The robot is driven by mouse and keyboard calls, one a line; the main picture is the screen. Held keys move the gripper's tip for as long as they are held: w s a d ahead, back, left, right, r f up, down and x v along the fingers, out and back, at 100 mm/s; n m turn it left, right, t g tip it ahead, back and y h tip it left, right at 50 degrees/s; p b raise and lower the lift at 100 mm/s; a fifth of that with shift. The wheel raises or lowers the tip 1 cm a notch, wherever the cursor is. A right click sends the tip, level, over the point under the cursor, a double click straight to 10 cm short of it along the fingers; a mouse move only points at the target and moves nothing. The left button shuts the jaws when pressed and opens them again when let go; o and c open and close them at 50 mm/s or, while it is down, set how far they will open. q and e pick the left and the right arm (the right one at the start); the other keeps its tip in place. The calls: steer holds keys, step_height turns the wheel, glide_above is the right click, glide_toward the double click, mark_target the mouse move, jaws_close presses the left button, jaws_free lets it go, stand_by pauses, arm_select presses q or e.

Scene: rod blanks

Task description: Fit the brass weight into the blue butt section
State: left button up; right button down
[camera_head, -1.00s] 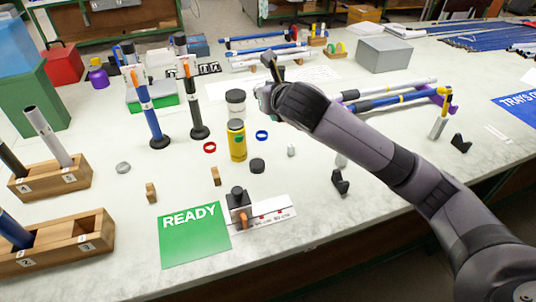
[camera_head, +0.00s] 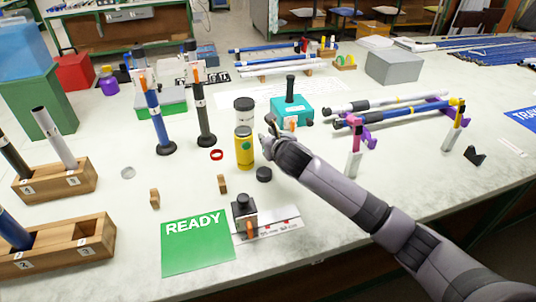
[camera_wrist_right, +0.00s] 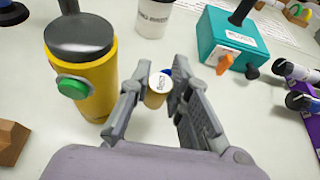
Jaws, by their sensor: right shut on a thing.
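My right gripper (camera_head: 268,138) is low over the table just right of the yellow canister. In the right wrist view its fingers (camera_wrist_right: 160,92) are shut on the brass weight (camera_wrist_right: 157,92), a small gold cylinder with a pale printed label on top. The weight is hidden in the head view. Several blue sections show: one lies on purple rests (camera_head: 395,118) at the right, one stands upright in a black base (camera_head: 157,122), one leans in the front-left wooden rack (camera_head: 14,231). I cannot tell which is the butt section. My left gripper is not in view.
The yellow canister (camera_head: 244,150) stands close left of the gripper, and a teal box (camera_head: 291,112) stands behind it. A black cap (camera_head: 264,174), red ring (camera_head: 217,155) and wooden block (camera_head: 222,184) lie nearby. A green READY mat (camera_head: 197,243) lies in front.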

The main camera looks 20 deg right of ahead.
step_height(320, 180, down, 6)
steer(key=shift+f+b, duration=0.1)
steer(key=shift+b, duration=0.25)
steer(key=c, duration=1.5)
jaws_free()
